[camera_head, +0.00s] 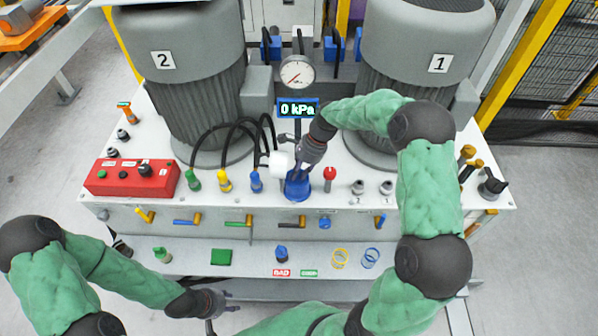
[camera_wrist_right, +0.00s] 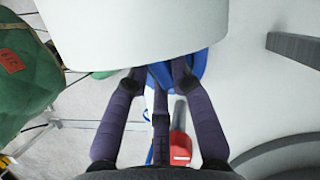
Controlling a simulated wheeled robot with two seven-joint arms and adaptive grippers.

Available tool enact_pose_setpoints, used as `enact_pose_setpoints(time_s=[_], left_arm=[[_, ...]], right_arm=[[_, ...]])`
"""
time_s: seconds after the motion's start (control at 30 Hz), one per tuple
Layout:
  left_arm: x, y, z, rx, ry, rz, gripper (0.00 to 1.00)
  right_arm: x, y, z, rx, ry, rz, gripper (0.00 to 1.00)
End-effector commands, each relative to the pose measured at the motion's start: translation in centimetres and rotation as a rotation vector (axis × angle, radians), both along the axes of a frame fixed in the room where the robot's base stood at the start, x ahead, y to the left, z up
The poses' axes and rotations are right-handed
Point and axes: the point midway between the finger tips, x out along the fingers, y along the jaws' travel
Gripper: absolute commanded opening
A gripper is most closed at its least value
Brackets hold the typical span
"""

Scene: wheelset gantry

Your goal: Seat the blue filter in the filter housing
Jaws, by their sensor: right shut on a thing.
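My right gripper (camera_head: 300,168) is at the blue filter housing (camera_head: 297,190) on the bench top, with its fingers pointing down. In the right wrist view its fingers (camera_wrist_right: 155,75) close around a blue part, which I take for the blue filter (camera_wrist_right: 203,64). A white cylinder (camera_head: 281,163) is beside the fingers; it also fills the top of the wrist view (camera_wrist_right: 140,30) and hides the grip. Whether the filter touches the housing cannot be told. My left gripper (camera_head: 222,304) is low at the front, its fingers apart and empty.
Two grey tanks (camera_head: 190,90) (camera_head: 410,70) stand behind. A gauge (camera_head: 297,71) and a display reading 0 kPa (camera_head: 298,109) are between them. Black hoses (camera_head: 232,125), a red-topped valve (camera_head: 330,174) and a red control box (camera_head: 132,178) are nearby. The front shelf (camera_head: 190,257) holds small parts.

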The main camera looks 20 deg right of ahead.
Motion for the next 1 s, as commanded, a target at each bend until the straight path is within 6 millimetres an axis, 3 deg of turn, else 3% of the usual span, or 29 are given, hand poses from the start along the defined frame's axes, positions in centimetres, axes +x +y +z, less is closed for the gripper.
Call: enact_pose_setpoints(time_s=[0.23, 0.27, 0.3, 0.33, 0.73, 1.0], left_arm=[[0.0, 0.0, 0.0, 0.0, 0.0, 0.0, 0.4], [0.0, 0.0, 0.0, 0.0, 0.0, 0.0, 0.4], [0.0, 0.0, 0.0, 0.0, 0.0, 0.0, 0.4], [0.0, 0.0, 0.0, 0.0, 0.0, 0.0, 0.4], [0.0, 0.0, 0.1, 0.0, 0.0, 0.0, 0.4], [0.0, 0.0, 1.3, 0.0, 0.0, 0.0, 0.4]], right_arm=[[0.0, 0.0, -0.2, 0.0, 0.0, 0.0, 0.0], [0.0, 0.0, -0.2, 0.0, 0.0, 0.0, 0.32], [0.0, 0.0, -0.1, 0.0, 0.0, 0.0, 0.43], [0.0, 0.0, -0.1, 0.0, 0.0, 0.0, 0.47], [0.0, -0.1, 0.3, 0.0, -0.001, 0.0, 0.47], [-0.1, -1.7, 4.4, -0.001, -0.003, -0.002, 0.47]])
